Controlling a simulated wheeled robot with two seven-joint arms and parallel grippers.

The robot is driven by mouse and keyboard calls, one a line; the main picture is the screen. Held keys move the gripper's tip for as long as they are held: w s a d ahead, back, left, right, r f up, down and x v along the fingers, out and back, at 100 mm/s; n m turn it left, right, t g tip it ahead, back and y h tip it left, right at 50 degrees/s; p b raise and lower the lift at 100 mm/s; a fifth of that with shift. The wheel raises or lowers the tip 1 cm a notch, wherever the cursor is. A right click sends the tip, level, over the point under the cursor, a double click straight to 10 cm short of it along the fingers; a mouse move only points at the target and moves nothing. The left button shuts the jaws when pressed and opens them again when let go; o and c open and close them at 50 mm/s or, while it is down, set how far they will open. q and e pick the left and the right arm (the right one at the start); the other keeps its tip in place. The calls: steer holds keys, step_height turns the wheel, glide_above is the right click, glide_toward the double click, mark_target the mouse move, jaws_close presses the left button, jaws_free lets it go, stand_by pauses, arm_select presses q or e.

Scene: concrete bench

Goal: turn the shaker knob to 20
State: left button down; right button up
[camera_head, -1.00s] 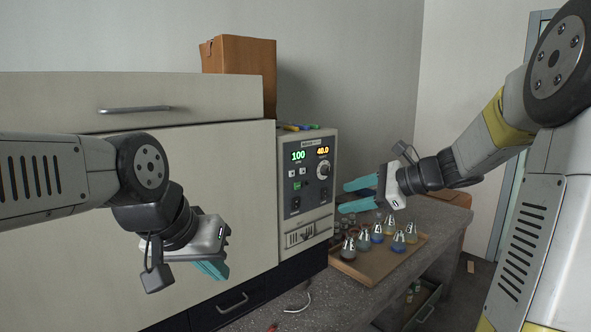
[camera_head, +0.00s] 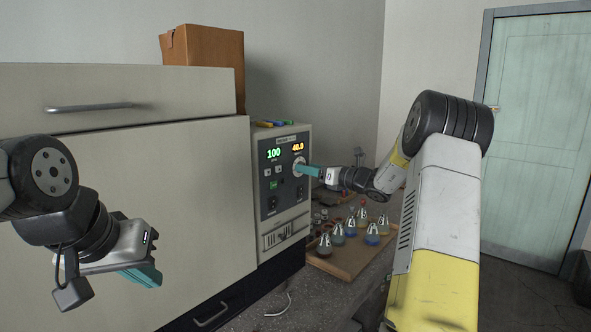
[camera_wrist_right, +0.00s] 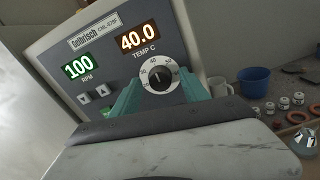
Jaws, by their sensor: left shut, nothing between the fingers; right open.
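The shaker's control panel (camera_head: 284,175) is on the front of a beige housing. It shows a green 100 marked RPM and an orange 40.0 marked TEMP C. The black knob (camera_wrist_right: 159,79) with its white numbered dial sits below the orange readout; in the head view the dial (camera_head: 299,161) is partly covered by my gripper. My right gripper (camera_head: 303,170) is open at the panel; in the right wrist view its teal fingers (camera_wrist_right: 167,92) stand on both sides of the dial. I cannot tell whether they touch it. My left gripper (camera_head: 150,277) is shut and empty, in front of the large beige cabinet door.
A wooden tray (camera_head: 348,273) with several flasks stands below my right forearm on the grey bench. A cardboard box (camera_head: 205,55) sits on the cabinet top. A white cable lies on the bench.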

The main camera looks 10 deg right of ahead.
steer(key=shift+w+a, duration=0.25)
steer(key=shift+w, duration=0.05)
jaws_close()
stand_by(0.3)
steer(key=shift+s+a+f+n, duration=0.1)
steer(key=shift+f+n, duration=0.05)
steer(key=shift+n, duration=4.85)
steer(key=shift+s+a+f+n, duration=0.1)
steer(key=shift+n, duration=4.9)
steer(key=shift+d, duration=0.1)
